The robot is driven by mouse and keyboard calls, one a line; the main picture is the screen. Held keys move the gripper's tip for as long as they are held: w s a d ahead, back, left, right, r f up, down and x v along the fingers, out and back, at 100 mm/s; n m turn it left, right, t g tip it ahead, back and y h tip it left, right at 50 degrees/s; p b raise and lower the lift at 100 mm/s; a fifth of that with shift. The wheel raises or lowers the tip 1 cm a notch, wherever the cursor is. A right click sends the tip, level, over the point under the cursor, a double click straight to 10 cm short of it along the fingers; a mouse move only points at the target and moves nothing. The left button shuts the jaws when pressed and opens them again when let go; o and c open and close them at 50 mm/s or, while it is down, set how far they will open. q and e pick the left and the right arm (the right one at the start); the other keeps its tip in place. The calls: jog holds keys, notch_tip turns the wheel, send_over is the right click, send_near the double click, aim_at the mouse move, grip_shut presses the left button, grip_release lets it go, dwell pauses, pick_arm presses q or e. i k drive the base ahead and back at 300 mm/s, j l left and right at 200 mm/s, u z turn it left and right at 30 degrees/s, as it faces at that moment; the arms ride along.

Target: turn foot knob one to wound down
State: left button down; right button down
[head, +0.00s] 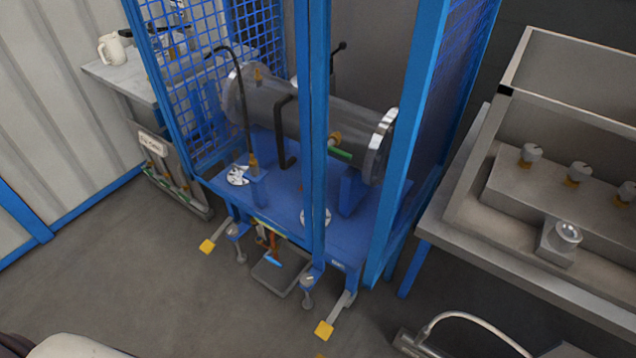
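A blue wheeled stand (285,215) carries a grey flanged shell (300,110) lying on its side inside a blue frame. Low on its near side are two small grey knob-topped feet, a left one (237,231) and a right one (307,282). They look like foot knobs, but I cannot tell which is number one or how far either is wound. Yellow pedals stick out near them, one at the left (207,246) and one at the right (324,330). I can make out neither gripper in the head view.
A grey bench (500,262) with knobs and a clear-sided case stands at the right. A side table (120,82) with a white mug (113,48) is at the back left. A flat dark plate (280,272) lies low between the feet. Floor is open at the front left.

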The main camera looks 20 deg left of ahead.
aim_at(232, 231)
jog(key=u, duration=1.2)
jog(key=i+j, duration=0.1)
jog(key=j+z, duration=0.05)
